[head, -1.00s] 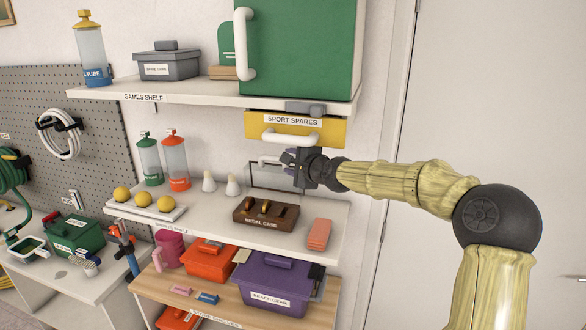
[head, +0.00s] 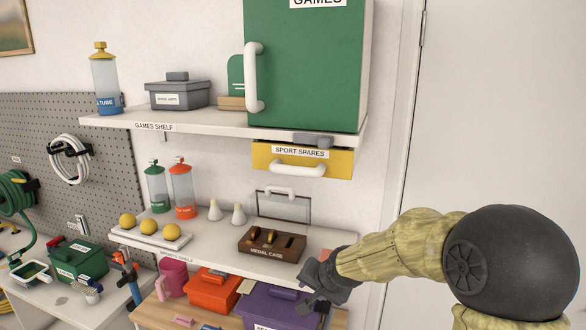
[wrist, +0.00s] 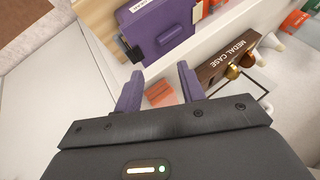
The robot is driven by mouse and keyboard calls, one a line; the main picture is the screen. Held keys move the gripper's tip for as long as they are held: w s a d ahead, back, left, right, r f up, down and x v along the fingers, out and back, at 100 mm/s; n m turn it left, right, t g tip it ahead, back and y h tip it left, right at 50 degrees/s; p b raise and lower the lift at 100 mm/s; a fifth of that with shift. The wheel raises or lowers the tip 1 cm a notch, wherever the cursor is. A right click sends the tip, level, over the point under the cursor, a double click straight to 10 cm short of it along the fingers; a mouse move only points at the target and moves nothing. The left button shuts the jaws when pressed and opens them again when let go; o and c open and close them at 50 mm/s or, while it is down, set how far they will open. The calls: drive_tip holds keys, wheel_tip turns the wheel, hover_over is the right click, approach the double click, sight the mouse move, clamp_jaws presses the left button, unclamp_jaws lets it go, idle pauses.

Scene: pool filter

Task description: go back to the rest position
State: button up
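My gripper (head: 318,295) is at the lower right of the head view, in front of the shelf unit's right end and the purple beach gear box (head: 262,303). In the wrist view its two purple fingers (wrist: 158,90) are apart with nothing between them, so it is open and empty. Beyond the fingers in the wrist view lie the purple box (wrist: 158,28), an orange block (wrist: 160,94) and the brown medal case (wrist: 228,62).
The medal case (head: 272,244) stands on the middle shelf (head: 215,241). Above are the yellow sport spares drawer (head: 302,160) and the green games cabinet (head: 305,70). A white door (head: 490,110) is at the right. The orange box (head: 213,290) is on the lower shelf.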

drive_tip(key=s+d+f+n+g+h, duration=0.1)
drive_tip(key=s+d, duration=0.4)
drive_tip(key=s, duration=0.6)
drive_tip(key=s+d+f+n+g+h, duration=0.1)
drive_tip(key=s+d+f+n+g, duration=0.2)
drive_tip(key=s, duration=0.7)
drive_tip(key=shift+s+d+f+n+h, duration=0.4)
drive_tip(key=shift+d+f+n, duration=0.35)
drive_tip(key=shift+d, duration=0.45)
